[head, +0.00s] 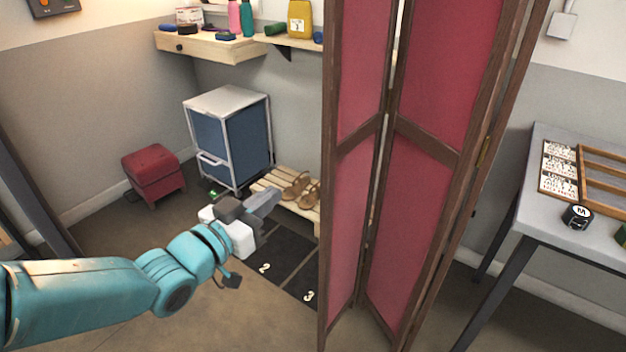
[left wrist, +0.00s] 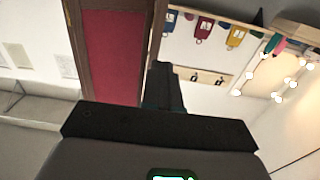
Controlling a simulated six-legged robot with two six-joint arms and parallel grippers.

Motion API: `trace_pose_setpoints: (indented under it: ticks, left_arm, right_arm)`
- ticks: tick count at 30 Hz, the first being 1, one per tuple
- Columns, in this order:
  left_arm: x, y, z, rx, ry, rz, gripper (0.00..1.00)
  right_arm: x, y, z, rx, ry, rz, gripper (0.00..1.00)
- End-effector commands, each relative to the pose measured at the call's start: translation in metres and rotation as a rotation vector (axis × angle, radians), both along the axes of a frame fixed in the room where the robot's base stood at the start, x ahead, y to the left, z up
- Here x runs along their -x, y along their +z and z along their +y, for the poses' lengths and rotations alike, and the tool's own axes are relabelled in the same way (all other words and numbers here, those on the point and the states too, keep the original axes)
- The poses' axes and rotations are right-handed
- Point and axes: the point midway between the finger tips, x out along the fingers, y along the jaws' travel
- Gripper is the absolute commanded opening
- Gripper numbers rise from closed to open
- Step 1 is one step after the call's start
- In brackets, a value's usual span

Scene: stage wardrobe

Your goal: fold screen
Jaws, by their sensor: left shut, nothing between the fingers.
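The folding screen (head: 425,170) stands upright at the centre right of the head view. It has red panels in dark brown wooden frames, and its panels stand at angles, partly folded together. A brass hinge shows on its right edge. In the left wrist view one red panel (left wrist: 112,55) with its brown frame stands beyond the fingers. My left gripper (head: 268,198) is left of the screen, apart from it in the head view, with its fingers shut and empty. The closed fingers (left wrist: 163,85) also show in the left wrist view. My right gripper is not in view.
A grey table (head: 555,220) with a wooden tray stands right of the screen. A blue cabinet (head: 232,135), a red stool (head: 153,172) and a slatted wooden rack (head: 272,181) with sandals stand at the left. A dark numbered mat (head: 285,262) lies on the floor.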

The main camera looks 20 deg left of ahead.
Motion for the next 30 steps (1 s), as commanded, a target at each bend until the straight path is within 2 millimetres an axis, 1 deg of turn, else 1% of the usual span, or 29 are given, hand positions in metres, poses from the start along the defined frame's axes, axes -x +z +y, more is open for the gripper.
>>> trace_pose_setpoints:
  ticks: [2, 5, 12, 18, 21, 24, 30]
  left_arm:
    - [-0.007, 0.001, -0.002, 0.000, -0.003, 0.000, 0.00]
    - [-0.022, 0.001, -0.007, 0.001, -0.004, 0.002, 0.00]
    - [-0.072, 0.001, -0.019, 0.000, -0.004, 0.002, 0.00]
    - [-0.110, 0.001, -0.028, 0.000, -0.002, 0.002, 0.00]
    - [-0.122, 0.002, -0.031, 0.000, -0.002, 0.001, 0.00]
    - [-0.130, 0.002, -0.033, 0.000, -0.001, 0.000, 0.00]
    - [-0.135, 0.001, -0.034, 0.000, 0.000, 0.001, 0.00]
  right_arm:
    - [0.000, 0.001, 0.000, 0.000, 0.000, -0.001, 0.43]
    - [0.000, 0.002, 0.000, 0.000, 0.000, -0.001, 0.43]
    - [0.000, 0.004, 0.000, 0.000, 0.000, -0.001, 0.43]
    - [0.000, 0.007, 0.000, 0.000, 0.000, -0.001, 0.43]
    - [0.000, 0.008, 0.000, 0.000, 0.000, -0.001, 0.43]
    - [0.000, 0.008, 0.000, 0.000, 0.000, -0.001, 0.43]
    - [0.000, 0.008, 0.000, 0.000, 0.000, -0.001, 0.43]
